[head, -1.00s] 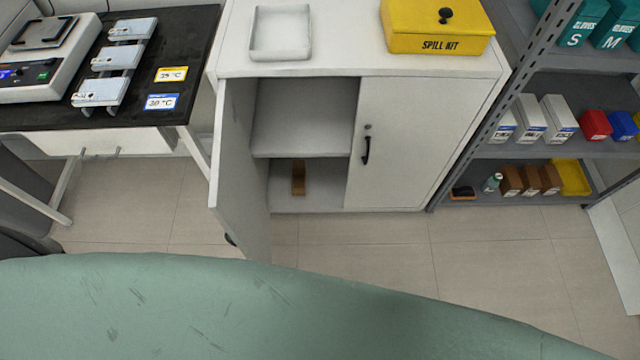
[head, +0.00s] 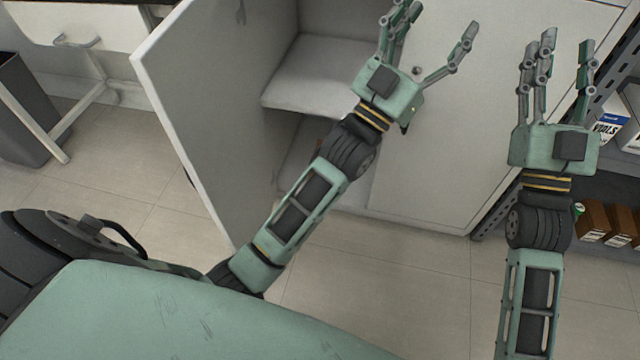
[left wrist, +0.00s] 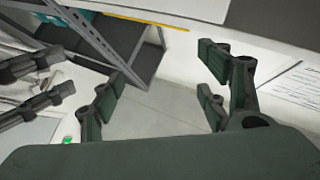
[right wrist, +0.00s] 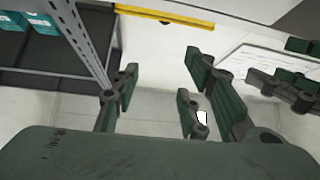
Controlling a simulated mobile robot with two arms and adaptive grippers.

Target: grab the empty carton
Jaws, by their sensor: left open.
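I cannot tell for sure which thing is the empty carton. White boxes (head: 612,122), one marked VIALS, stand at the right edge of the head view. Brown boxes (head: 592,222) stand on the shelf below, behind my right arm. My left gripper (head: 432,25) is open and empty in front of the cabinet's closed right door; its fingers also show spread in the left wrist view (left wrist: 160,70). My right gripper (head: 565,50) is open and empty, to the right of the left one, near the rack. The lower cabinet compartment is mostly hidden behind my left arm.
The white cabinet's left door (head: 215,110) stands open toward me. Its inner shelf (head: 310,80) looks bare where visible. A grey rack (head: 632,45) is at the right. A dark bin (head: 30,110) stands at the left. The tiled floor (head: 400,270) is clear.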

